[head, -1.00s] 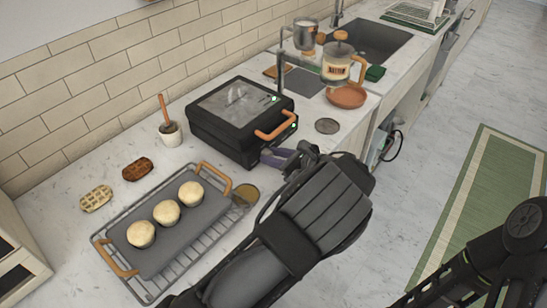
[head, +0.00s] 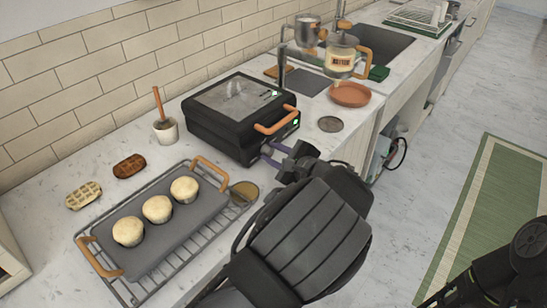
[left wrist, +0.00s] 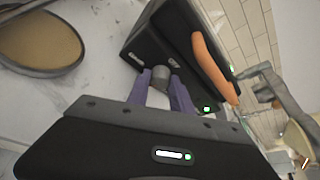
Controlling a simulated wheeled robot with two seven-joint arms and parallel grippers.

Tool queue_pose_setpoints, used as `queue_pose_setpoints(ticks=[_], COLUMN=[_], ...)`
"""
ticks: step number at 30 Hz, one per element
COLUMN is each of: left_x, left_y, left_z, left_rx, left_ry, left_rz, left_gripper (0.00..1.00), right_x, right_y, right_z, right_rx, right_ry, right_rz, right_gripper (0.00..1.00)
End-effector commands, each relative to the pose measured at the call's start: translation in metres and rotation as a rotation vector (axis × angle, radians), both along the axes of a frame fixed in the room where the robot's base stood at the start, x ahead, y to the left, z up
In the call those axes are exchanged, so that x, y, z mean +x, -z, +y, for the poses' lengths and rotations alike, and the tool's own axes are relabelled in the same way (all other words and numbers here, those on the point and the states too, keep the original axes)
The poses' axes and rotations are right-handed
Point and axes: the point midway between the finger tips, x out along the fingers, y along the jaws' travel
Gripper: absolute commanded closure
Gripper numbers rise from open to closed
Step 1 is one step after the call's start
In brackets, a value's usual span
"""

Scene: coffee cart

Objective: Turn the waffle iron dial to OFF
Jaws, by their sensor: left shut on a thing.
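The black waffle iron (head: 215,128) stands closed on the counter, with an orange handle (head: 277,121) at its front and green lights showing. It also shows in the left wrist view (left wrist: 150,45). Its grey dial (left wrist: 160,77) is on the front face, between the purple fingers of my left gripper (left wrist: 159,92). My left gripper (head: 277,156) is shut on the dial, below the handle. In the head view the gripper hides the dial. My right gripper is out of view; only part of that arm shows at lower right.
A rack (head: 240,210) with a grey tray (head: 160,245) of several pale round items lies at front left. A mustard-coloured disc (head: 245,189) lies near the gripper. A grey disc (head: 330,124) and a terracotta dish (head: 350,95) with a glass press (head: 341,60) stand right of the iron.

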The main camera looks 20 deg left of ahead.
Motion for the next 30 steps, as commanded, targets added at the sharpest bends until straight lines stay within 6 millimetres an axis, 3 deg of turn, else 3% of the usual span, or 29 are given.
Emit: queue_pose_setpoints(ticks=[9,10,18,30], left_x=[-0.0005,-0.0005,-0.0002,-0.0051], left_y=[-0.0004,-0.0003,-0.0002,-0.0029], left_z=[0.0008,0.0007,0.0005,-0.0081], left_rx=[0.000,0.000,0.000,-0.002], left_ry=[-0.003,-0.003,-0.001,0.001], left_rz=[-0.002,-0.002,-0.001,-0.002], left_gripper=[1.00,0.73,0.52,0.52], right_x=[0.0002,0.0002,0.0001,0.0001], right_y=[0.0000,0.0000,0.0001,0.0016], right_z=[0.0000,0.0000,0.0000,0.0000], right_rx=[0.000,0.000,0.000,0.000], right_ry=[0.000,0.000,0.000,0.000], right_rz=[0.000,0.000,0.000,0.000], right_gripper=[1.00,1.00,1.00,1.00])
